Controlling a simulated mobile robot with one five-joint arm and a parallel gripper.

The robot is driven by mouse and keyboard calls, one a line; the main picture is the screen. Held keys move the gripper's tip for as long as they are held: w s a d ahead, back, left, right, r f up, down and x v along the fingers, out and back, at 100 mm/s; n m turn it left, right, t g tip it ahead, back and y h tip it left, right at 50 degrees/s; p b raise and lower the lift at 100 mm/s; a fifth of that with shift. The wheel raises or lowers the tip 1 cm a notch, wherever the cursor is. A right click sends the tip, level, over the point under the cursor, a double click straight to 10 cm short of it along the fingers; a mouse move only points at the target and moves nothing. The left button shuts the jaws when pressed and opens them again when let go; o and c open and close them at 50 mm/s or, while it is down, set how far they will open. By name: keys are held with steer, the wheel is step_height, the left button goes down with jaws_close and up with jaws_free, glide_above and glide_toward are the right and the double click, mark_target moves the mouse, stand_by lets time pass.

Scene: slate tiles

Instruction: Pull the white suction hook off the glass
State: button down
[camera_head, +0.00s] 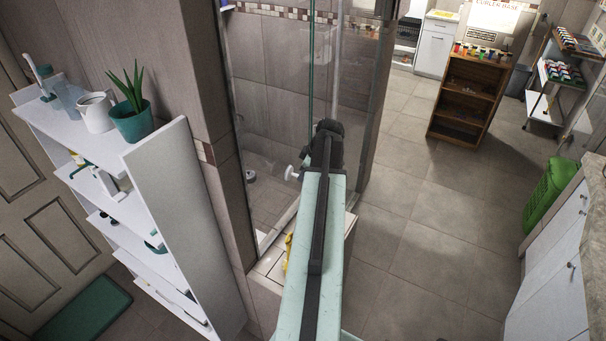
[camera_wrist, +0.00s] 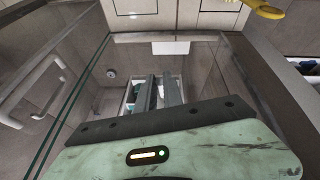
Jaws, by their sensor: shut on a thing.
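The white suction hook (camera_head: 291,173) shows as a small pale shape at the glass panel (camera_head: 285,110), just left of the dark end of my arm in the head view. My gripper (camera_head: 304,166) is at the hook and shut on it. In the wrist view, the two grey fingers of my gripper (camera_wrist: 159,90) stand close together, pointing at the glass. The hook between them cannot be made out clearly there. I cannot tell whether its cup still touches the glass.
A white shelf unit (camera_head: 165,200) with a potted plant (camera_head: 132,115) and a white jug (camera_head: 96,112) stands left. A yellow item (camera_head: 288,250) lies by the glass, beside my arm. The tiled floor (camera_head: 440,205) between is clear.

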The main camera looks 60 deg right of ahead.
steer(key=shift+s, duration=0.45)
stand_by(0.3)
steer(key=s, duration=0.7)
stand_by(0.7)
stand_by(0.4)
